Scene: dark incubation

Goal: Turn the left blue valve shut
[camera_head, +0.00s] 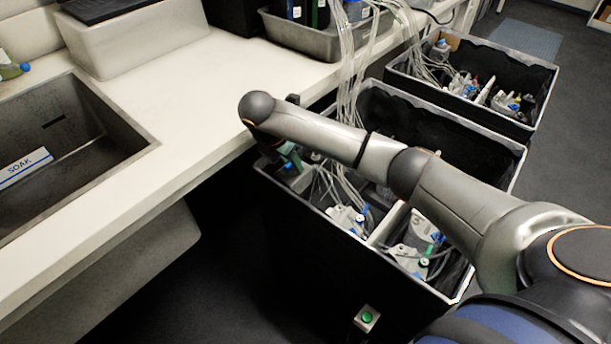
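My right arm reaches in from the right across the near black bin (268,205). Its wrist is over the bin's left edge, beside the counter. My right gripper (272,153) points down there, small and mostly hidden under the wrist, so its fingers cannot be told open or shut. A small blue and green fitting (287,148) shows right beside it; I cannot tell if they touch. Another small blue valve (362,211) sits on white fittings in the bin's front left part, clear of the gripper. My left gripper is out of view.
A divider splits the near bin; its right part holds white fittings with a green valve (430,250). Clear tubes (348,60) hang from a grey tray (310,40) into the bins. A second bin (540,95) stands behind. The counter (180,110) has a sink labelled SOAK.

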